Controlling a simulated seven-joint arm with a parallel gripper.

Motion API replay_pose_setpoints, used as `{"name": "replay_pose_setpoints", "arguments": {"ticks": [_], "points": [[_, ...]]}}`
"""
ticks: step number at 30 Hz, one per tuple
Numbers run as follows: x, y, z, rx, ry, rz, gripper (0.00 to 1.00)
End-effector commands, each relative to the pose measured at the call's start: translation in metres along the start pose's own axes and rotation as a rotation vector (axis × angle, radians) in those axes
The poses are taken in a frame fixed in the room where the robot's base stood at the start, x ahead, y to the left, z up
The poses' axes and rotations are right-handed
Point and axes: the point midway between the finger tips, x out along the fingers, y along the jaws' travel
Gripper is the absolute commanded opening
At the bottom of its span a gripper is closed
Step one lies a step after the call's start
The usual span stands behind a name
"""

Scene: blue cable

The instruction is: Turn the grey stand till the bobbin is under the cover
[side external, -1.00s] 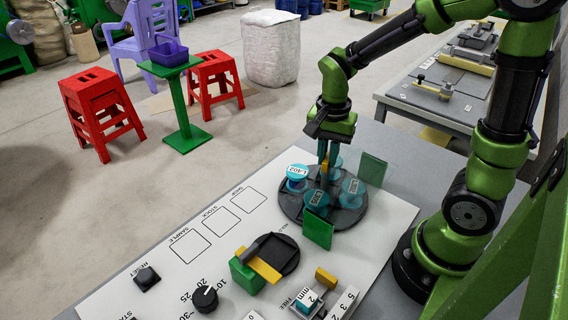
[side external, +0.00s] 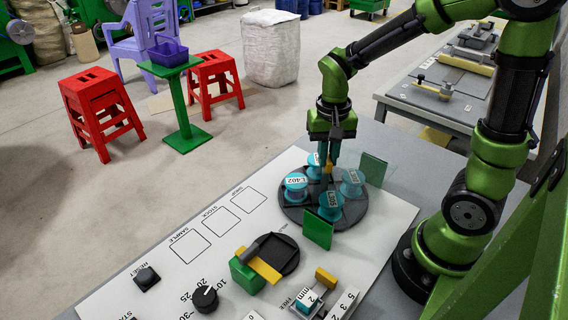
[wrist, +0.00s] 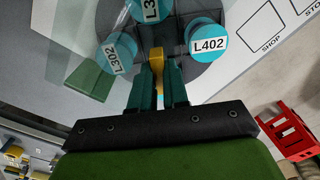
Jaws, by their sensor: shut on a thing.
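The grey stand (side external: 292,212) is a dark round turntable carrying several teal bobbins. Bobbin L402 (side external: 296,184) is at its left; it also shows in the wrist view (wrist: 207,41). Bobbin L302 (wrist: 118,52) is at the stand's right in the side view (side external: 352,181), near the back green panel (side external: 373,168). Another bobbin (side external: 330,206) is by the front green panel (side external: 318,230). The back bobbin (side external: 314,165) is partly hidden by my gripper (side external: 331,165). A clear cover (wrist: 105,30) shows faintly on the panel side. My gripper is shut on the stand's yellow central handle (wrist: 157,60).
In front is a green block (side external: 246,273) with a yellow bar beside a dark disc (side external: 285,254). A black knob (side external: 205,298) and reset button (side external: 147,278) are at front left. The board's printed squares (side external: 221,223) are empty.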

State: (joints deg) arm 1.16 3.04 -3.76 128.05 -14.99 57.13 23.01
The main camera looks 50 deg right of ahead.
Motion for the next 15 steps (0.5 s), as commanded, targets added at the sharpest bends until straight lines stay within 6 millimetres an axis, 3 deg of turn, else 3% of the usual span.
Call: {"name": "replay_pose_setpoints", "arguments": {"ticks": [15], "points": [[-0.0015,-0.0001,0.0,-0.256,0.0,-0.002,0.0]]}}
